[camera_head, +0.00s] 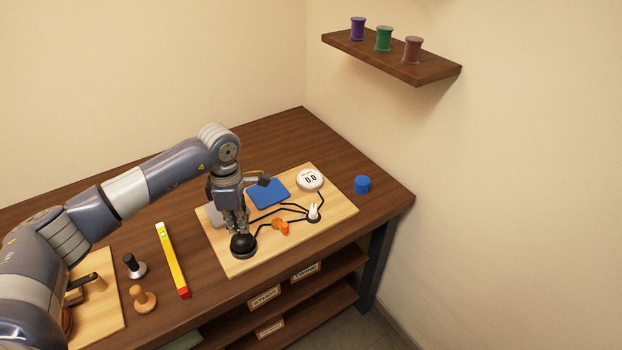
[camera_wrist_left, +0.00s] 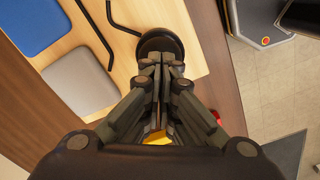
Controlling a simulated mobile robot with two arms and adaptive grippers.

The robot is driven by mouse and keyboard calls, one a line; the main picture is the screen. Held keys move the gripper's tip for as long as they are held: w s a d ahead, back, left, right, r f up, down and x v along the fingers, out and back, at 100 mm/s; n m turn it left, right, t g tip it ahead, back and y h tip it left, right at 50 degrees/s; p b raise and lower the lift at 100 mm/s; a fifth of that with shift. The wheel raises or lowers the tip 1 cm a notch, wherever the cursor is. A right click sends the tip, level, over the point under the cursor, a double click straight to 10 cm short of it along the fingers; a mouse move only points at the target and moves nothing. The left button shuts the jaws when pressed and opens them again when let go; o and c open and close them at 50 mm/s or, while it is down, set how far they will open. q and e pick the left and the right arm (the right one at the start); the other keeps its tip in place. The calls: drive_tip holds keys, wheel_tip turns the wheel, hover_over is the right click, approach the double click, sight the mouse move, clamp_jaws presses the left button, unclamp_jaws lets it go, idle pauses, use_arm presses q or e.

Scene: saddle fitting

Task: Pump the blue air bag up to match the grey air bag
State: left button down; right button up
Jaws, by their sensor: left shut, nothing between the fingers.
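The blue air bag (camera_head: 268,193) lies flat on a light wooden board (camera_head: 334,203). The grey air bag (camera_head: 213,215) lies beside it, partly hidden behind my left gripper in the head view; both the blue bag (camera_wrist_left: 28,22) and the grey bag (camera_wrist_left: 80,84) show in the left wrist view. A round gauge (camera_head: 310,180) reads 0.0. Black hoses link an orange valve (camera_head: 281,227), a white-topped fitting (camera_head: 313,212) and a black bulb pump (camera_head: 243,246). My left gripper (camera_head: 240,230) is shut and empty, pointing down at the bulb; contact cannot be told. My right gripper is not in view.
A yellow level (camera_head: 172,260), a black-handled tool (camera_head: 134,266) and a wooden-handled tool (camera_head: 142,299) lie left of the board. A blue cylinder (camera_head: 362,184) stands to the right. A wall shelf (camera_head: 400,62) holds spools.

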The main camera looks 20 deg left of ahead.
sight(241, 235)
use_arm(q)
drive_tip(key=shift+f, duration=0.15)
drive_tip(key=shift+f+b, duration=1.65)
drive_tip(key=shift+f, duration=0.2)
drive_tip(key=shift+r, duration=0.2)
drive_tip(key=shift+r+p, duration=1.1)
drive_tip(key=shift+r, duration=0.65)
drive_tip(key=shift+f, duration=0.15)
